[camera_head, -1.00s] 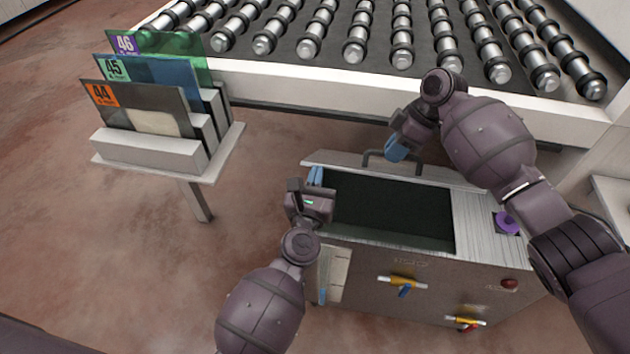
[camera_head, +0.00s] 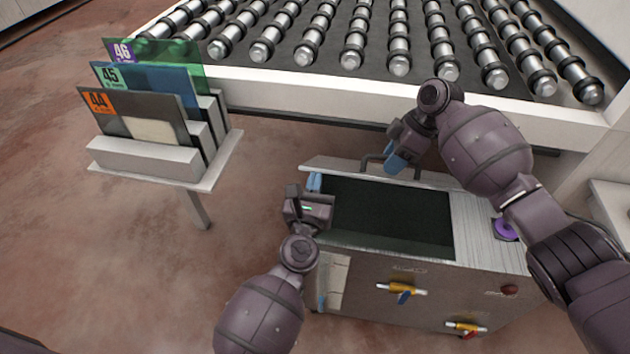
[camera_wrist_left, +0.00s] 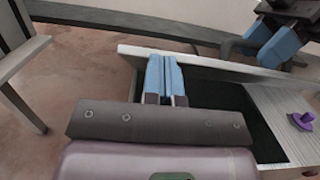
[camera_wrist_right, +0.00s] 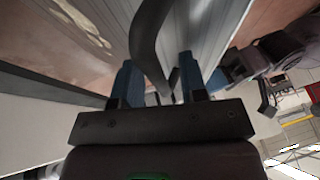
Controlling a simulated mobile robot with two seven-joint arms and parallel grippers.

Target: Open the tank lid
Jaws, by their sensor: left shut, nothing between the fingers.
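The tank (camera_head: 480,235) is a metal box with a dark rectangular opening in its top. Its lid (camera_head: 325,165) stands raised along the far side of the opening, and the opening is uncovered. A dark bar handle (camera_head: 366,166) shows on the lid's far side. My right gripper (camera_head: 394,164) is at this handle. In the right wrist view its blue fingers (camera_wrist_right: 160,85) are apart, with the curved dark handle (camera_wrist_right: 148,40) passing between or just beyond them; contact is unclear. My left gripper (camera_head: 314,182) is shut and empty at the opening's left end, beside the lid; its fingers (camera_wrist_left: 165,75) meet.
A roller conveyor (camera_head: 380,40) lies behind the tank. A rack (camera_head: 150,160) with several numbered glass panes stands at the left. A purple knob (camera_head: 505,229) is on the tank top, and yellow valves (camera_head: 402,289) are on its front. The floor between rack and tank is clear.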

